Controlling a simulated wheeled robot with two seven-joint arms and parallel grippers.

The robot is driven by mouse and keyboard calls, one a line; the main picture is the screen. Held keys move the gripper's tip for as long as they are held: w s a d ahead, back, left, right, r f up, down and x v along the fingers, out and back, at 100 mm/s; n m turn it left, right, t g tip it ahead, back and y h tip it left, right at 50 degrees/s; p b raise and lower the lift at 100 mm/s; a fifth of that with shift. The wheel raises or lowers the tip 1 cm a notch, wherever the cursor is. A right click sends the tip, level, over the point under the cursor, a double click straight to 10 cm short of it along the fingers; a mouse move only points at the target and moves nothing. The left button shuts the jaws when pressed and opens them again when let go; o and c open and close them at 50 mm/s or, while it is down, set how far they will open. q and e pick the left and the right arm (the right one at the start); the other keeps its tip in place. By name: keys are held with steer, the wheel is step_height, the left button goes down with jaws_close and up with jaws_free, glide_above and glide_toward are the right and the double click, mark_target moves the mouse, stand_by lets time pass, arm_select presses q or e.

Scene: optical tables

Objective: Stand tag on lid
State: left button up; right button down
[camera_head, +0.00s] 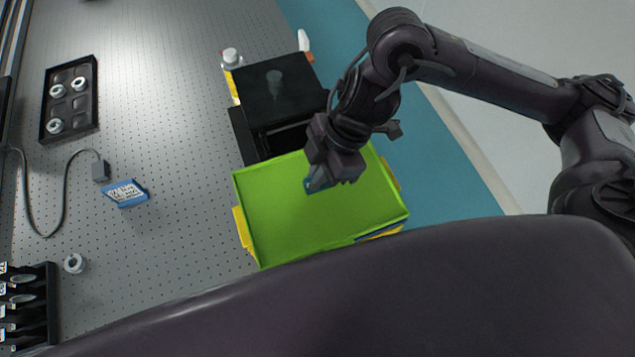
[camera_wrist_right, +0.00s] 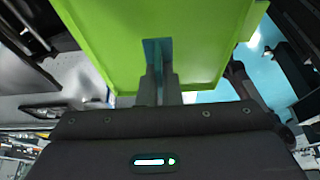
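The green lid (camera_head: 290,215) is a wide flat tray-like cover with a low rim, on a box with yellow clips at the front of the table. My right gripper (camera_head: 323,178) is over the lid's upper right part, pointing down. It is shut on a small blue tag (camera_head: 315,186). In the right wrist view the blue tag (camera_wrist_right: 153,50) shows between the close-set fingers (camera_wrist_right: 158,80), against the green lid (camera_wrist_right: 110,40). I cannot tell if the tag's lower edge touches the lid. My left gripper is not in view.
A black box (camera_head: 280,90) stands behind the lid. A blue block with a white written label (camera_head: 126,193) lies on the perforated table to the left, near a cable. A black tray with white rings (camera_head: 69,98) and a black rack (camera_head: 30,305) stand farther left.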

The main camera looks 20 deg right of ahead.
step_height(320, 180, down, 4)
steer(key=shift+r+b, duration=0.15)
steer(key=shift+b, duration=0.2)
steer(key=shift+f, duration=0.2)
steer(key=shift+f, duration=0.1)
steer(key=c, duration=1.6)
jaws_free()
steer(key=shift+r, duration=0.3)
steer(key=p+v, duration=0.1)
steer(key=v, duration=1)
steer(key=shift+d+r, duration=0.25)
steer(key=shift+r, duration=0.05)
